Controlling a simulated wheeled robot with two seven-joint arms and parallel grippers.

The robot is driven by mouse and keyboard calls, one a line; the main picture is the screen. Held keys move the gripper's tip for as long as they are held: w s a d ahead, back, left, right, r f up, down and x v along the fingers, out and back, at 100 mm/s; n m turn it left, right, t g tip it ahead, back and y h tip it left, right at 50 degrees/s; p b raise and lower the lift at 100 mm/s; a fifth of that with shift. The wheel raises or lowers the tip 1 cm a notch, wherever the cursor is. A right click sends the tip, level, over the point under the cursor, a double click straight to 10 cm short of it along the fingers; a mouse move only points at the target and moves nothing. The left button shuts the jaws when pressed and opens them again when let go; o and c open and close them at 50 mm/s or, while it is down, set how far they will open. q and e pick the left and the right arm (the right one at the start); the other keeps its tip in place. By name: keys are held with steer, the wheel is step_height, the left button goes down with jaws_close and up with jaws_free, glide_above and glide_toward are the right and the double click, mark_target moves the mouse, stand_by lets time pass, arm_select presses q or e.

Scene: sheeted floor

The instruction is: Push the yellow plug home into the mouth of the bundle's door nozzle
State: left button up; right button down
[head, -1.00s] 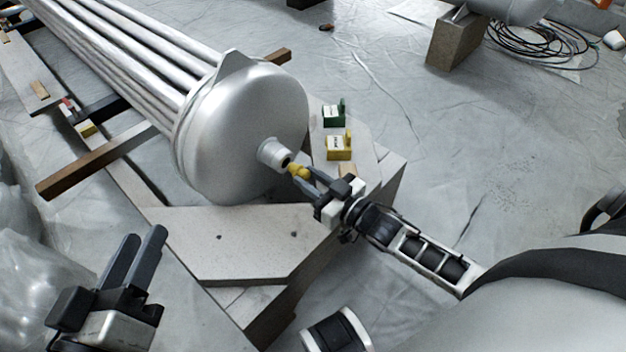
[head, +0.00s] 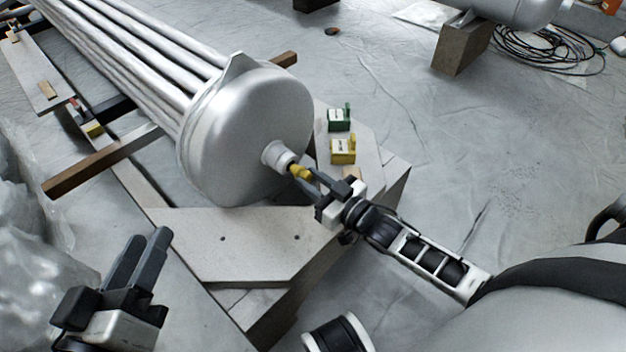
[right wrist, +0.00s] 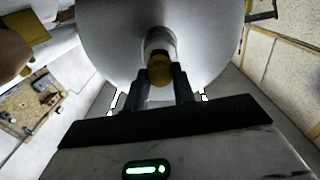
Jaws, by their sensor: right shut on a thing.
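The bundle is a row of silver tubes with a domed silver door (head: 250,125). A short round nozzle (head: 275,154) sticks out of the door toward my right arm. The yellow plug (head: 300,172) is at the nozzle's mouth, and my right gripper (head: 312,184) is shut on it. In the right wrist view the plug (right wrist: 160,70) is between the two fingertips, in line with the nozzle (right wrist: 158,42). How deep it sits in the mouth cannot be told. My left gripper (head: 142,252) is at the lower left, away from the bundle, its fingers side by side with a narrow gap.
A pale board platform (head: 235,245) lies below the door. A green tagged block (head: 339,120) and a yellow tagged block (head: 343,151) stand on boards right of the door. Timber bars (head: 105,160) cross under the tubes. Coiled cable (head: 545,50) lies at the back right.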

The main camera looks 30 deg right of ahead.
steer(key=shift+x, duration=1.2)
stand_by(0.4)
steer(key=c, duration=1.1)
jaws_free()
